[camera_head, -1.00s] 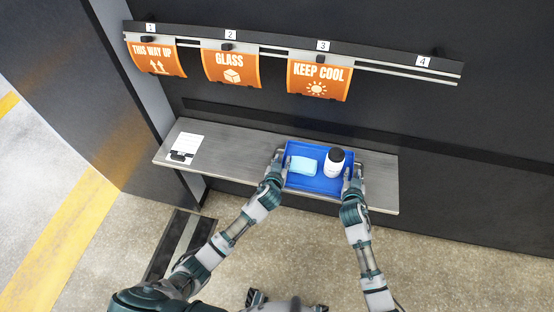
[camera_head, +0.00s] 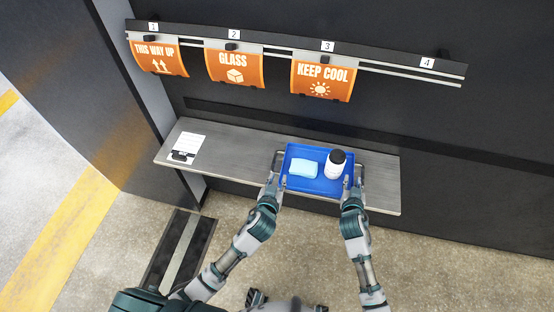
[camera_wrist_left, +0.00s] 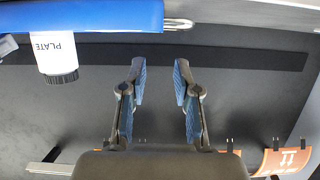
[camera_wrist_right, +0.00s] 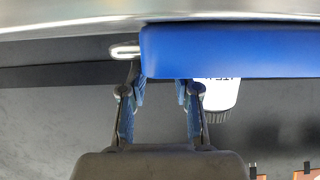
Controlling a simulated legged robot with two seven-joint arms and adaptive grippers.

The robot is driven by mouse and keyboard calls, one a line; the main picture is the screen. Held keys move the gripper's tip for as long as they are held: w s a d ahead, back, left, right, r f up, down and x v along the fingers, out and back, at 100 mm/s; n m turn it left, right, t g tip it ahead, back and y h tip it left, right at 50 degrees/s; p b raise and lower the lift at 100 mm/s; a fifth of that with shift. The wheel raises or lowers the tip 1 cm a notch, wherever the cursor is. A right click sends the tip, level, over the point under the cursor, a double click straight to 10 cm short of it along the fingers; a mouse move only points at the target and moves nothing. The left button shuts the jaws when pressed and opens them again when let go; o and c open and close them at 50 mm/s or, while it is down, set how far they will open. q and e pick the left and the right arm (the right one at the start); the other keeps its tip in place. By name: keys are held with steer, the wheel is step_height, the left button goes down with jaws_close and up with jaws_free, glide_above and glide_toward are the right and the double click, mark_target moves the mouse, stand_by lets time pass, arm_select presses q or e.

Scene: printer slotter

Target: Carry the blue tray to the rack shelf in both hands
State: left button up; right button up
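The blue tray (camera_head: 308,186) sits on the grey rack shelf (camera_head: 235,157), its front edge close to the shelf's front edge. It carries a light blue block (camera_head: 303,168) and a white bottle (camera_head: 335,170) with a black cap. My left gripper (camera_head: 277,181) is at the tray's front left corner. In the left wrist view its fingers (camera_wrist_left: 160,72) are apart and empty, short of a tray handle (camera_wrist_left: 178,24). My right gripper (camera_head: 352,182) is at the front right corner. In the right wrist view its fingers (camera_wrist_right: 160,88) are apart, near the tray's end and handle (camera_wrist_right: 125,51).
A white sheet with a black clip (camera_head: 185,150) lies at the shelf's left end. Orange signs hang from a rail (camera_head: 390,68) on the dark wall above. The shelf is bare between the sheet and the tray.

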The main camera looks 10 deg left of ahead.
arm_select(q)
steer(key=shift+d, duration=0.25)
arm_select(e)
steer(key=v, duration=0.7)
steer(key=shift+s+d, duration=0.15)
steer(key=shift+d, duration=0.2)
steer(key=shift+a, duration=0.1)
